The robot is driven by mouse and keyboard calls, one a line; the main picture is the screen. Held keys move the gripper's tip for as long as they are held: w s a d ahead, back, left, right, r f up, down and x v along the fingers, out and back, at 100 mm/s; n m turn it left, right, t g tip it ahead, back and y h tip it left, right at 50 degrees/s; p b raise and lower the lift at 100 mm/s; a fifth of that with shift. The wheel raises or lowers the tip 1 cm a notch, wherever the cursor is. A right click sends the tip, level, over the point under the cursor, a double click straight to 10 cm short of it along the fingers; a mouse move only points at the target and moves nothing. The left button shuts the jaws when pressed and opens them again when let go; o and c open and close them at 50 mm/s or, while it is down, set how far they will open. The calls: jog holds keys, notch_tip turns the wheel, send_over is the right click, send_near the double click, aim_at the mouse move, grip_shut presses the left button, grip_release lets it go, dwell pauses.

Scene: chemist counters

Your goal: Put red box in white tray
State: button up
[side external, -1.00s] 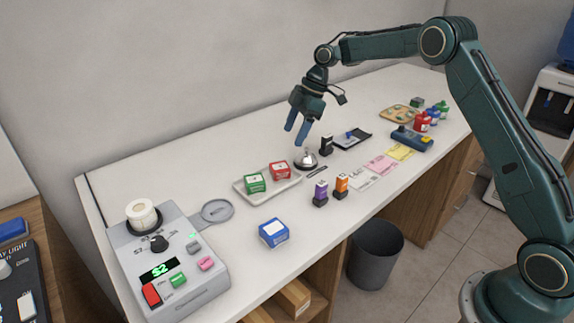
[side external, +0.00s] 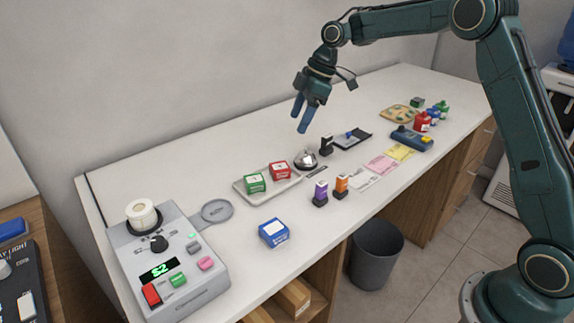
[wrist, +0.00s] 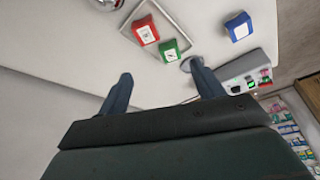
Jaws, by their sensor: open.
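The red box (side external: 280,171) sits in the white tray (side external: 263,188), at its right end, with a green box (side external: 255,183) beside it in the same tray. In the wrist view the red box (wrist: 145,30) and the green box (wrist: 173,49) both show inside the tray (wrist: 185,25). My gripper (side external: 305,117) is open and empty. It is in the air above the counter, behind and above the tray and the bell. Its two blue fingers (wrist: 160,85) show apart with nothing between them in the wrist view.
A silver bell (side external: 306,160) stands right of the tray. A blue box (side external: 273,233) lies in front of it, with purple and orange stamps (side external: 320,193) nearby. A grey machine (side external: 170,260) is at the left. The counter behind the tray is clear.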

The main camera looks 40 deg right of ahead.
jog(key=s+a+r+m+t+h, duration=0.1)
jog(key=s+a+r+m, duration=0.15)
jog(key=s+r, duration=0.5)
jog(key=s+a+r+m+t+h, duration=0.1)
jog(key=s+r+m, duration=0.25)
jog(key=s, duration=0.65)
jog(key=s+d+f+m, duration=0.1)
jog(key=s+f+m, duration=0.1)
jog(key=s, duration=0.8)
jog(key=s+f+m+t+h, duration=0.1)
jog(key=s+m, duration=0.2)
jog(key=s, duration=0.7)
jog(key=shift+s+d+f+m+h, duration=0.3)
jog(key=shift+d+f+m, duration=0.05)
jog(key=shift+d+m, duration=0.05)
